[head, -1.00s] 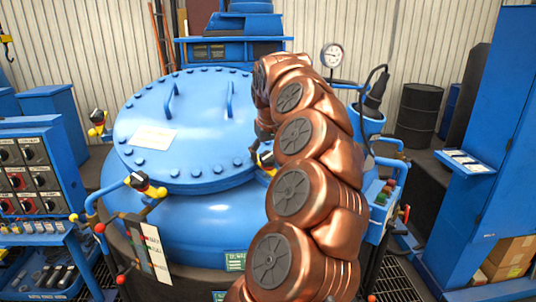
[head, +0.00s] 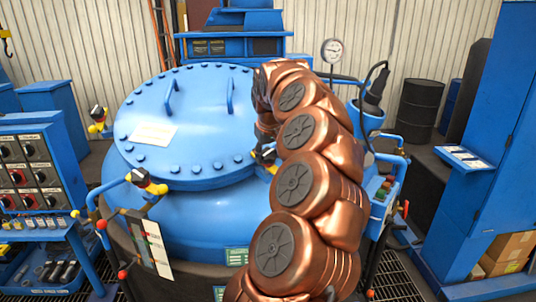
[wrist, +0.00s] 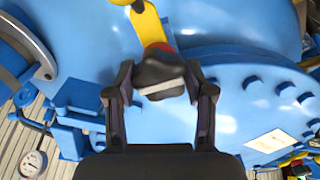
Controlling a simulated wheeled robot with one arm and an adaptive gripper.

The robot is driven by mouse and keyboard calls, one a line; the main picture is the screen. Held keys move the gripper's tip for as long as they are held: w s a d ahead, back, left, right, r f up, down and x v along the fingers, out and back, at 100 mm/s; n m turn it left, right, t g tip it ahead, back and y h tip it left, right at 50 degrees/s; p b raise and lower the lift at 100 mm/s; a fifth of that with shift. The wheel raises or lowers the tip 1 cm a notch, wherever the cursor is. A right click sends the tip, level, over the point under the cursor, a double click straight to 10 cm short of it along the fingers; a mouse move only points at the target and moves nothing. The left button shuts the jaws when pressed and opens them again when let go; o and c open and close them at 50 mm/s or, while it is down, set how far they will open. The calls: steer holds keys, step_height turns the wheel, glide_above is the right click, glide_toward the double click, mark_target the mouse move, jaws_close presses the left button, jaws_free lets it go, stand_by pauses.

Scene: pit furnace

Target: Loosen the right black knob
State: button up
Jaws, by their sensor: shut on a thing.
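The right black knob (head: 263,153) sits on a yellow clamp at the front right rim of the blue furnace lid (head: 205,110). My copper arm partly hides it in the head view. In the wrist view, the black knob (wrist: 160,76) with its pale face lies between the two dark fingers of my gripper (wrist: 159,90), below the yellow clamp arm (wrist: 147,25). My gripper is shut on the knob. In the head view my gripper is mostly hidden behind the arm.
Other black knobs on yellow clamps stand at the lid's front left (head: 138,177) and back left (head: 97,114). A switch panel (head: 28,165) is at the left, a pressure gauge (head: 332,50) behind, and a blue cabinet (head: 490,150) at the right.

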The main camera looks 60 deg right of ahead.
steer(key=c, duration=0.3)
steer(key=b, duration=0.2)
steer(key=shift+f+m+b, duration=0.3)
steer(key=shift+m+b, duration=0.05)
steer(key=shift+m, duration=0.05)
steer(key=m+b, duration=0.2)
steer(key=b, duration=0.2)
steer(key=shift+b, duration=0.3)
steer(key=shift+r+m+b, duration=0.25)
steer(key=shift+m+b, duration=0.15)
steer(key=shift+b, duration=0.2)
steer(key=o, duration=1.1)
steer(key=shift+o, duration=0.2)
steer(key=shift+r, duration=0.1)
